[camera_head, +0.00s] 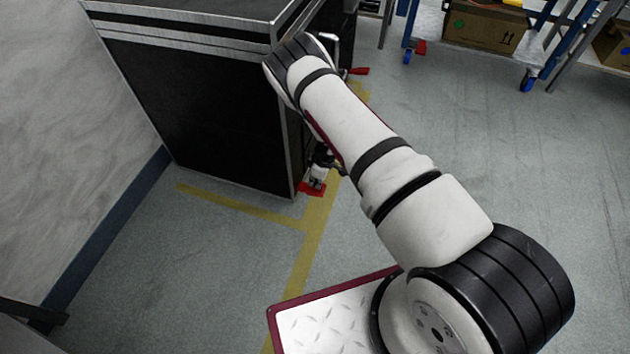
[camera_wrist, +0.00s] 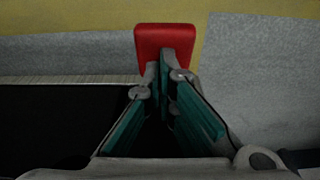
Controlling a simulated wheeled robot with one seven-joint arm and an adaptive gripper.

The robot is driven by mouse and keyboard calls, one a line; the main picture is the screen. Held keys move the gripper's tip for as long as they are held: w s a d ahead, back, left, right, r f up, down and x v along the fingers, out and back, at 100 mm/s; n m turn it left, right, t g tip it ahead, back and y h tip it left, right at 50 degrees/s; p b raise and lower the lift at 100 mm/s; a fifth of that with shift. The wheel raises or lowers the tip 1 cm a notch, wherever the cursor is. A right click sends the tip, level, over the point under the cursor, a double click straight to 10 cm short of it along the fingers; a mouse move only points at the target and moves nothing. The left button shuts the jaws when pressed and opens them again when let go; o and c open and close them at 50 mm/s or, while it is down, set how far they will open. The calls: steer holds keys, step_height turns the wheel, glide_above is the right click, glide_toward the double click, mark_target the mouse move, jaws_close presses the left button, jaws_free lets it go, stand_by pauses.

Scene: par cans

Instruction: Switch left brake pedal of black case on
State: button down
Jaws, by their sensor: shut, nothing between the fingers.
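The black case (camera_head: 215,110) with metal edging stands against the wall at the left of the head view. A red brake pedal (camera_head: 305,189) sticks out low at its near corner, close to the floor. It also shows in the wrist view as a red block (camera_wrist: 165,40). A second red pedal (camera_head: 359,71) is at the case's far end. My gripper (camera_head: 318,183) is down at the near pedal, and its fingertips (camera_wrist: 166,70) are shut and empty. They overlap the pedal's lower edge in the wrist view. I cannot tell whether they touch it.
A yellow floor line (camera_head: 320,215) runs past the case and under the near pedal. A blue-legged cart (camera_head: 408,50) with cardboard boxes (camera_head: 485,27) stands at the back right. A wall (camera_head: 60,130) closes the left side. The grey floor to the right is clear.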

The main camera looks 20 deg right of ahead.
steer(key=shift+s+d+f, duration=0.2)
steer(key=shift+d+f, duration=0.05)
steer(key=shift+f, duration=0.2)
steer(key=shift+s+d+f, duration=0.2)
steer(key=shift+f, duration=0.25)
steer(key=shift+s+d+f+b, duration=0.15)
steer(key=shift+d+f+b, duration=0.05)
steer(key=shift+f+b, duration=0.5)
steer(key=shift+f, duration=0.1)
steer(key=shift+s+d+r+p, duration=0.1)
steer(key=shift+d+r+p, duration=0.05)
steer(key=shift+r+p, duration=0.6)
steer(key=s+d+r+p, duration=0.4)
steer(key=d+r+p, duration=0.1)
steer(key=r, duration=0.5)
steer(key=shift+d+p, duration=0.3)
steer(key=shift+p, duration=0.15)
steer(key=shift+r, duration=0.1)
